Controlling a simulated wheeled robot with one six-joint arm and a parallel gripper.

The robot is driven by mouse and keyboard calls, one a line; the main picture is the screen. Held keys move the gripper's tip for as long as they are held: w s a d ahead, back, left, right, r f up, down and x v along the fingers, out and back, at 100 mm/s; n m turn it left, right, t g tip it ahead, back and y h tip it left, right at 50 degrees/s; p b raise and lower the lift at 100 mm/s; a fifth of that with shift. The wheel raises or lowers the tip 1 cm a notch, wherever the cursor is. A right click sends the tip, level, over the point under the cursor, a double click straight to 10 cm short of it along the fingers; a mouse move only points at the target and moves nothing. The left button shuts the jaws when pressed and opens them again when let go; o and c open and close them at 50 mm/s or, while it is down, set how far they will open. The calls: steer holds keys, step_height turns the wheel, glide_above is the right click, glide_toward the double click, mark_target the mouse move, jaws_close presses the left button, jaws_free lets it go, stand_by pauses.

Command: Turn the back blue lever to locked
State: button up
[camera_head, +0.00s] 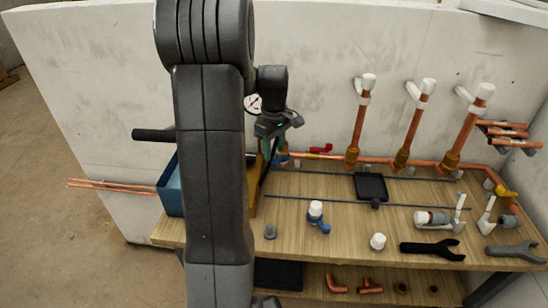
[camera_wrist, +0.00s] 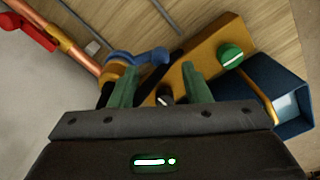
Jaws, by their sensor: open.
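The back blue lever (camera_wrist: 150,57) sits on a brass valve on the copper pipe in the wrist view. It points to the right, with its end in the picture between and just beyond my fingertips. In the head view the lever (camera_head: 283,160) shows just below my gripper (camera_head: 273,150), partly hidden. My gripper (camera_wrist: 160,75) is open, its two green fingers apart with no object held between them. Whether a finger touches the lever I cannot tell. A second blue lever (camera_head: 323,228) is on a white-capped valve nearer the front of the bench.
A yellow board (camera_wrist: 205,65) with a green knob (camera_wrist: 231,56) lies close to my fingers, beside a blue bin (camera_wrist: 290,95). A red lever (camera_head: 321,149) is further along the pipe (camera_head: 335,157). A black tray (camera_head: 371,186) and wrenches (camera_head: 432,249) lie on the bench.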

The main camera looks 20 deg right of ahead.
mark_target(274, 160)
steer(key=shift+f, duration=2.15)
steer(key=shift+c, duration=0.4)
jaws_close()
